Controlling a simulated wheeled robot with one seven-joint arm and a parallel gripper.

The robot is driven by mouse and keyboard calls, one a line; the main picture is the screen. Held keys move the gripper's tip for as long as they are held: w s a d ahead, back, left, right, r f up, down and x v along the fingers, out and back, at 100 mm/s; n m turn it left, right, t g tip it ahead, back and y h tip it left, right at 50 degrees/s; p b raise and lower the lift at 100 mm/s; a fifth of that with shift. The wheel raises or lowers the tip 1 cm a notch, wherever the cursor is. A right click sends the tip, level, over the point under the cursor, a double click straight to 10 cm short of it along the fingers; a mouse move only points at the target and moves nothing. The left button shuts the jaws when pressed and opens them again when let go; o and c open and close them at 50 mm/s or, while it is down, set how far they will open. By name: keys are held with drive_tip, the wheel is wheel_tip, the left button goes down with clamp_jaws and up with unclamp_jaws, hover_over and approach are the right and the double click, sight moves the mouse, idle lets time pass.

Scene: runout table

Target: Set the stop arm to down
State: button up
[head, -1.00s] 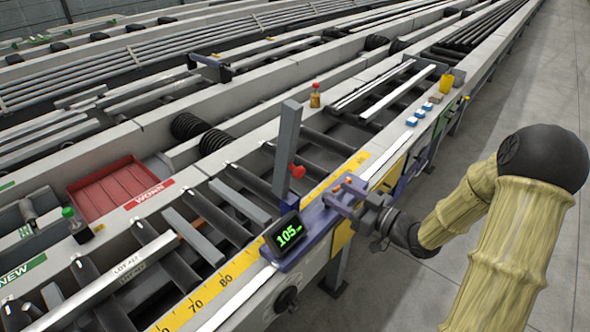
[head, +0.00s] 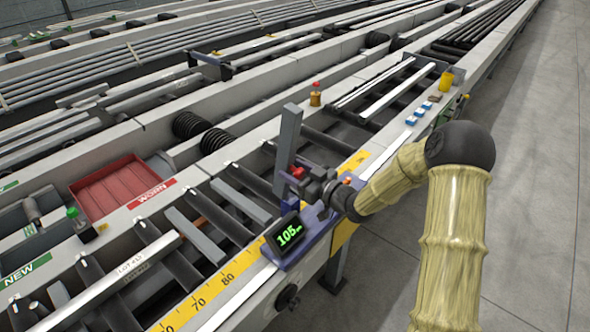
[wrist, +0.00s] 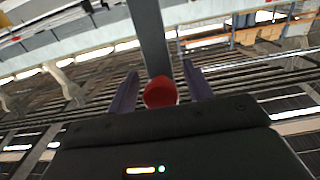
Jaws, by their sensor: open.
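The stop arm (head: 288,140) is a grey bar standing upright on the blue stop carriage (head: 291,259) at the table's near rail. It also shows in the wrist view (wrist: 149,40), rising from top centre. A red knob (head: 297,172) sits on its side, partly hidden by my gripper in the head view. My gripper (head: 292,182) is at the knob, reaching in from the right. In the wrist view the red knob (wrist: 160,92) lies between the two open fingers, with a gap visible on each side.
A display (head: 288,235) reading 105 stands on the carriage, close beside my gripper. A yellow scale (head: 215,290) runs along the rail. A red tray (head: 120,187), a bottle (head: 315,94) and a yellow cup (head: 446,80) stand farther off. The floor at right is clear.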

clamp_jaws()
drive_tip(key=shift+w+r, duration=0.15)
drive_tip(key=shift+w, duration=0.05)
idle(0.3)
